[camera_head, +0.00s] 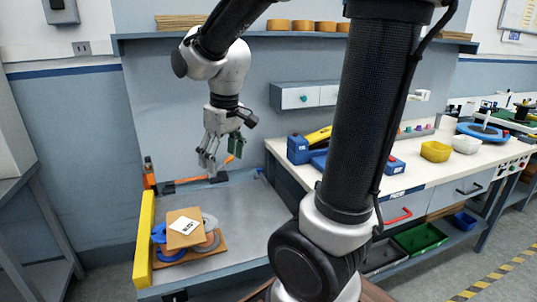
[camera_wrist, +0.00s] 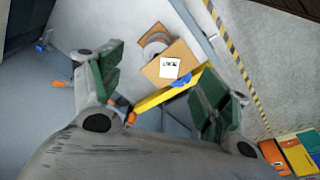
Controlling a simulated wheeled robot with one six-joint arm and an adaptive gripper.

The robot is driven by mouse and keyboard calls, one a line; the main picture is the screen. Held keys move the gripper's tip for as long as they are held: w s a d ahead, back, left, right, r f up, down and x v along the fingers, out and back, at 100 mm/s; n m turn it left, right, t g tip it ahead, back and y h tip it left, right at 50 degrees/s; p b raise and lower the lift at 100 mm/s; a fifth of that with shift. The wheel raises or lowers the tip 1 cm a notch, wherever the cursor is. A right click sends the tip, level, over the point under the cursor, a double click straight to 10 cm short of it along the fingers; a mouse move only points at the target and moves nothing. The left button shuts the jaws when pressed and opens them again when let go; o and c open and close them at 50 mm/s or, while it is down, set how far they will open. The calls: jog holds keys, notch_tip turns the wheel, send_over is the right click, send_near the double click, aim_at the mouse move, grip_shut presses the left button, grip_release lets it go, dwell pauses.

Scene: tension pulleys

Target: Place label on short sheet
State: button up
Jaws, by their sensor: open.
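A white label (camera_head: 185,226) with dark print lies on a small brown sheet (camera_head: 174,240) at the front left of the grey metal bench. In the wrist view the label (camera_wrist: 170,67) shows on the brown sheet (camera_wrist: 182,51). The sheet lies on top of grey and blue round parts, with a larger brown board (camera_head: 200,254) beneath. My gripper (camera_head: 221,158) is open and empty, above the back of the bench and well apart from the label. In the wrist view its green-padded fingers (camera_wrist: 163,65) stand wide apart on either side of the sheet.
A yellow bar (camera_head: 145,240) runs along the bench's left edge. Orange-handled tools (camera_head: 195,180) lie at the back. The bench's right part (camera_head: 250,208) is clear.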

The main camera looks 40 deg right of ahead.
jog(key=s+d+r+m+t, duration=0.1)
jog(key=s+d+r, duration=0.1)
jog(key=s, duration=0.5)
jog(key=s+d+r+m+t, duration=0.1)
jog(key=s+d+r, duration=0.1)
jog(key=s, duration=0.5)
jog(key=shift+d+r+m, duration=0.25)
jog(key=shift+d+m, duration=0.15)
jog(key=shift+d, duration=0.1)
